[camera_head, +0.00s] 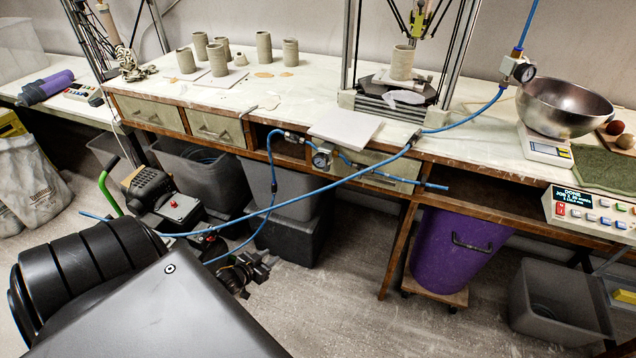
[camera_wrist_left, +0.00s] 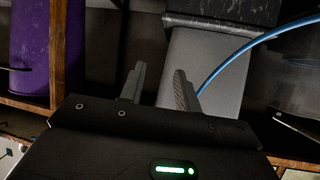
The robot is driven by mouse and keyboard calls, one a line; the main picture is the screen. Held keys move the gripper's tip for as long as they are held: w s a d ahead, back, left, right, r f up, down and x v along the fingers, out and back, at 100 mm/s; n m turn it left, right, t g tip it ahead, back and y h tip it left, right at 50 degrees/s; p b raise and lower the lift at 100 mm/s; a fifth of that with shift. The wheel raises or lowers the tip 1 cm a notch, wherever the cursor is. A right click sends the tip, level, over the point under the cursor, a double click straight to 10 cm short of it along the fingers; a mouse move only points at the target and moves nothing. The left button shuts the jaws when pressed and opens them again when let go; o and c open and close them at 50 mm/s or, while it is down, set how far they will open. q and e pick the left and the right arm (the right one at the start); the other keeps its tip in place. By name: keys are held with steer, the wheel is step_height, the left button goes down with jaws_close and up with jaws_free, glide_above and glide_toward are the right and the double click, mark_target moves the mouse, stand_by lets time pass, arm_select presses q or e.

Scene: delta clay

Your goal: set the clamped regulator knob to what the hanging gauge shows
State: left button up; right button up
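My right gripper is not in view.
Blue hoses (camera_head: 300,197) cross in front of the bench. A compressor (camera_head: 160,197) with a green handle, grey bins (camera_head: 285,190) and a purple bin (camera_head: 450,247) stand below. A pale slab (camera_head: 345,127) lies above the regulator. A steel bowl (camera_head: 565,105) sits at right.

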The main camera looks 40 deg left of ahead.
arm_select(q)
steer(key=w+a+r+m+t+h+b, duration=0.1)
steer(key=w+a+r+t+h+b, duration=0.15)
steer(key=w+r+t+b, duration=0.45)
steer(key=w+d+r+m+h+b, duration=0.25)
steer(key=r+h, duration=0.25)
steer(key=r, duration=0.4)
steer(key=w+d+r+m+h+b, duration=0.1)
steer(key=d+r+m+h+b, duration=0.2)
steer(key=r, duration=0.7)
steer(key=w+d+r+h+b, duration=0.1)
steer(key=w+d+r+b, duration=0.1)
steer(key=w, duration=0.7)
steer(key=shift+w+d+r+t, duration=0.15)
steer(key=shift+d+r+t, duration=0.25)
steer(key=shift+r, duration=0.5)
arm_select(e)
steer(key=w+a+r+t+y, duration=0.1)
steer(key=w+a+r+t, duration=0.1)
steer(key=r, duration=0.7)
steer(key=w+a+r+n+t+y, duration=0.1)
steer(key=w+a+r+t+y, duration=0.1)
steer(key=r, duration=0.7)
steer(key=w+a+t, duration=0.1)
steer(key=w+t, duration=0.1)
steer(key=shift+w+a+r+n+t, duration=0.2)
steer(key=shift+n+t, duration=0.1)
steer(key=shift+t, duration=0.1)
